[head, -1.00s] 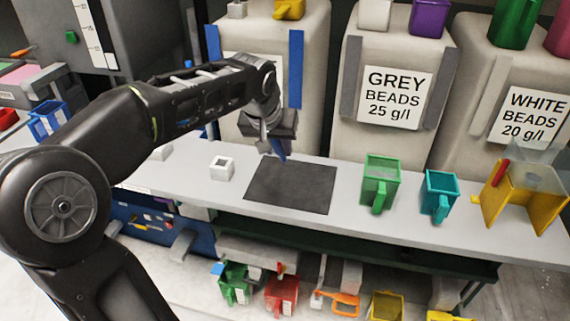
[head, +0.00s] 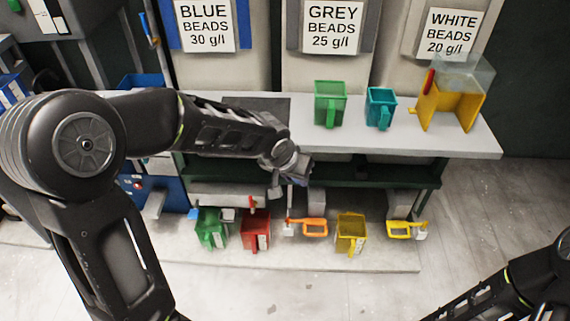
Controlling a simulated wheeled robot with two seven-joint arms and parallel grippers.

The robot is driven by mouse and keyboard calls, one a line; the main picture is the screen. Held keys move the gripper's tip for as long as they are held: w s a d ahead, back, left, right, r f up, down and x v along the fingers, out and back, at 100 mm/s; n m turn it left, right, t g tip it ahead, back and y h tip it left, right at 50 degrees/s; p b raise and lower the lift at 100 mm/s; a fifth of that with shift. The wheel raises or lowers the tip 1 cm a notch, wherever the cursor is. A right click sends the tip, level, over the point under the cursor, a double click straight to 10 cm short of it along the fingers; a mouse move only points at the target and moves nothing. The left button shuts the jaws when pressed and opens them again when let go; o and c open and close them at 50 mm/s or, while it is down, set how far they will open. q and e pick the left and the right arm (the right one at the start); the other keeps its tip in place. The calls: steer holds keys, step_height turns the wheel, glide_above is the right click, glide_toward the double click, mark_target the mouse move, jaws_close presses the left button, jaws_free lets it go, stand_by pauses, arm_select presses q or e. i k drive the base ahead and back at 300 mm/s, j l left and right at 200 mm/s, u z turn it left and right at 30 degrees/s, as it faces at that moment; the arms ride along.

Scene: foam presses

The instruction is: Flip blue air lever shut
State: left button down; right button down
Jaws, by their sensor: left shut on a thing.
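My left gripper (head: 288,180) hangs in front of the bench's front edge, above the low shelf. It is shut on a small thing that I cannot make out. A small blue piece (head: 192,214) shows on the low shelf beside a green scoop; I cannot tell if it is the blue air lever. The machine labelled blue beads (head: 205,25) stands behind the bench at the upper left. My right arm enters at the lower right, its gripper out of view.
On the bench (head: 455,144) stand a green jug (head: 330,104), a teal jug (head: 379,109) and a yellow stand (head: 445,110). A dark mat (head: 262,103) lies partly behind my left arm. Green (head: 210,228), red (head: 255,230) and yellow (head: 351,232) containers line the low shelf. The front floor is clear.

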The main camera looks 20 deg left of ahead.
mark_target(141, 15)
steer(key=u, duration=2.5)
steer(key=i+l, duration=0.15)
steer(key=i, duration=0.45)
